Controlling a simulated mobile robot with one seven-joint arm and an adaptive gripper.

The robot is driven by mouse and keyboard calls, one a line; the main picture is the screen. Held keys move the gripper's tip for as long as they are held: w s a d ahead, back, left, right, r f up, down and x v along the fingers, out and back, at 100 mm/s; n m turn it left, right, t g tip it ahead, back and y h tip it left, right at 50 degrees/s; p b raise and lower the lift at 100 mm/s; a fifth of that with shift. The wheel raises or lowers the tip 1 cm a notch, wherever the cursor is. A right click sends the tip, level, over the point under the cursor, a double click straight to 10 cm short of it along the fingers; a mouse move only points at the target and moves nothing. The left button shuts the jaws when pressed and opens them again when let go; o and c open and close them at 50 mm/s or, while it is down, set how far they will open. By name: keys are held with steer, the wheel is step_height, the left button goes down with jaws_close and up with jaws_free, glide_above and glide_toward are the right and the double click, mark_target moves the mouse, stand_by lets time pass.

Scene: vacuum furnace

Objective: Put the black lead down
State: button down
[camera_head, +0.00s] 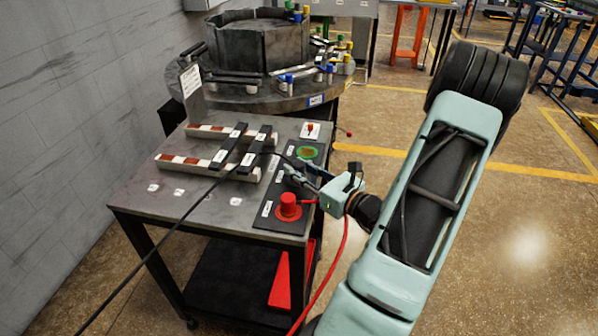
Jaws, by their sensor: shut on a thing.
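The black lead (160,238) runs from the bottom left corner up across the grey cart top and over the black bars, then bends toward my gripper (292,176). My gripper is low over the black panel (275,222) on the right side of the cart, between the green ring (307,152) and the red round terminal (288,206). It is shut on the end of the black lead, which is small and mostly hidden by the fingers. I cannot tell whether that end touches the panel.
Two pale bars (170,161) with black crosspieces (228,147) lie on the cart top (140,205). A red lead (340,262) hangs below my gripper. A round furnace base (270,95) stands behind. The cart's front left has free room around small white labels.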

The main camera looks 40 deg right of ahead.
steer(key=shift+f, duration=0.15)
steer(key=c, duration=2.1)
jaws_free()
steer(key=shift+f, duration=0.1)
steer(key=o, duration=0.5)
steer(key=shift+r, duration=0.3)
steer(key=s, duration=0.4)
steer(key=s+d, duration=0.1)
steer(key=s, duration=0.3)
steer(key=s+p, duration=0.1)
steer(key=s, duration=0.3)
steer(key=shift+d+r, duration=0.15)
steer(key=shift+r, duration=0.1)
